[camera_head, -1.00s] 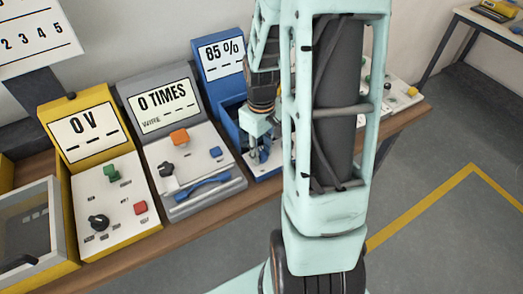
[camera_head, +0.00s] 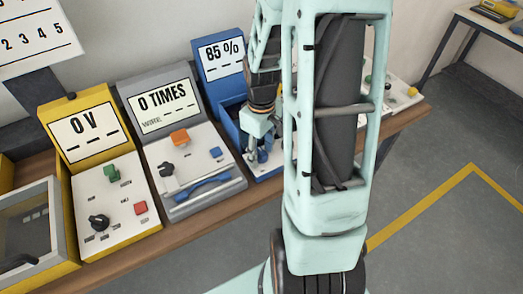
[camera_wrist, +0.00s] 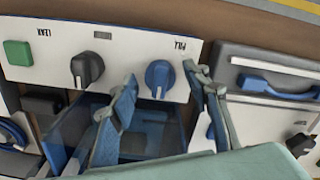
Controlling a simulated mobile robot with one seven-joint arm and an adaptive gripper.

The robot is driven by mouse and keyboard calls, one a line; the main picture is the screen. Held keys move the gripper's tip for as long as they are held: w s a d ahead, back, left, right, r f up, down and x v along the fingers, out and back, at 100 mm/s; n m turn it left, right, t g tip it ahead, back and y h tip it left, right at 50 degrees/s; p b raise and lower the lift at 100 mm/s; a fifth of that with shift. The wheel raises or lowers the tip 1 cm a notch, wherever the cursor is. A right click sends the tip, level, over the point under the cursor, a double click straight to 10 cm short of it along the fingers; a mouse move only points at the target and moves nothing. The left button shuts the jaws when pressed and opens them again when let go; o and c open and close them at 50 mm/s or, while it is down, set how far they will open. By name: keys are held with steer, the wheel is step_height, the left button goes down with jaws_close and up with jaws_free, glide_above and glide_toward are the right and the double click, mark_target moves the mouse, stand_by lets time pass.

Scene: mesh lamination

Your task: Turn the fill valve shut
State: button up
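The fill valve (camera_wrist: 158,78) is a round blue knob on a white panel, with a label reading FILL beside it in the wrist view. My gripper (camera_wrist: 161,80) is open, with one finger on each side of the blue knob in that picture. I cannot tell whether either finger touches the knob. In the head view my gripper (camera_head: 259,155) is low at the front of the blue device (camera_head: 219,68), whose display reads 85 %. My arm hides much of that device's panel there.
A black knob (camera_wrist: 87,69) and a green button (camera_wrist: 18,53) share the panel. A grey machine with a blue handle (camera_wrist: 267,83) stands beside it. In the head view, the yellow 0 V device (camera_head: 87,128) and grey 0 TIMES device (camera_head: 163,105) stand left on the wooden table.

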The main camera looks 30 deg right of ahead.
mark_target(261, 151)
step_height(261, 151, up, 12)
stand_by(0.7)
stand_by(0.4)
